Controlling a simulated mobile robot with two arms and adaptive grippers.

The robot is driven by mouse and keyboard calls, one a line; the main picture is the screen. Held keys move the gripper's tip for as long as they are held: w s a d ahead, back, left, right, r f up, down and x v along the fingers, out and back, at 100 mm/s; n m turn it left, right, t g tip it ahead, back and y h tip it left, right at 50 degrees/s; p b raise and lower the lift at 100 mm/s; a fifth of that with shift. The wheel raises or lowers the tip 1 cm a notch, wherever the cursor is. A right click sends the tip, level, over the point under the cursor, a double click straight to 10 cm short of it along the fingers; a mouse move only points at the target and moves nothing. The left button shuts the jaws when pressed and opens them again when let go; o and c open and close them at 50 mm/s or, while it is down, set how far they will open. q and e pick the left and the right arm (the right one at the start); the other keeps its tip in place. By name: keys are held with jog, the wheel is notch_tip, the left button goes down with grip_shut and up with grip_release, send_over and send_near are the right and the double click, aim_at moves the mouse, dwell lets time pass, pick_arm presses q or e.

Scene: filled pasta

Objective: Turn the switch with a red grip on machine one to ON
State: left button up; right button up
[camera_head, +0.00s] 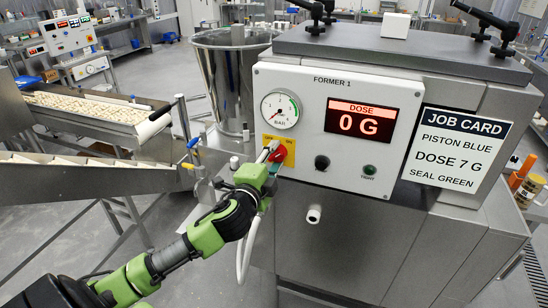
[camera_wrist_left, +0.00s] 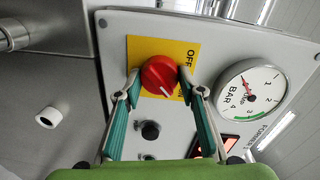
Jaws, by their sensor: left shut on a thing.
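The switch with a red grip (camera_head: 282,154) sits on a yellow plate (camera_head: 271,142) at the left of the panel marked FORMER 1. In the left wrist view the red grip (camera_wrist_left: 159,75) shows a white pointer line, and the plate reads OFF at its upper right; the other label is partly covered. My left gripper (camera_head: 270,155) is shut on the red grip, with one finger at each side of it in the left wrist view (camera_wrist_left: 158,88). The dose display (camera_head: 361,118) reads 0 G. My right gripper is not in view.
A pressure gauge (camera_head: 281,110) is above the switch. A black knob (camera_head: 322,162) and a green lamp (camera_head: 369,169) are to its right. A job card (camera_head: 458,146) hangs beside the panel. A steel hopper (camera_head: 229,80) stands behind, and a pasta conveyor (camera_head: 100,112) is at left.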

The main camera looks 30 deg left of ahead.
pick_arm(q)
jog(key=o, duration=1.1)
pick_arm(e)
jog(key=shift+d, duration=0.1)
pick_arm(q)
jog(key=v, duration=1.2)
jog(key=shift+f, duration=0.15)
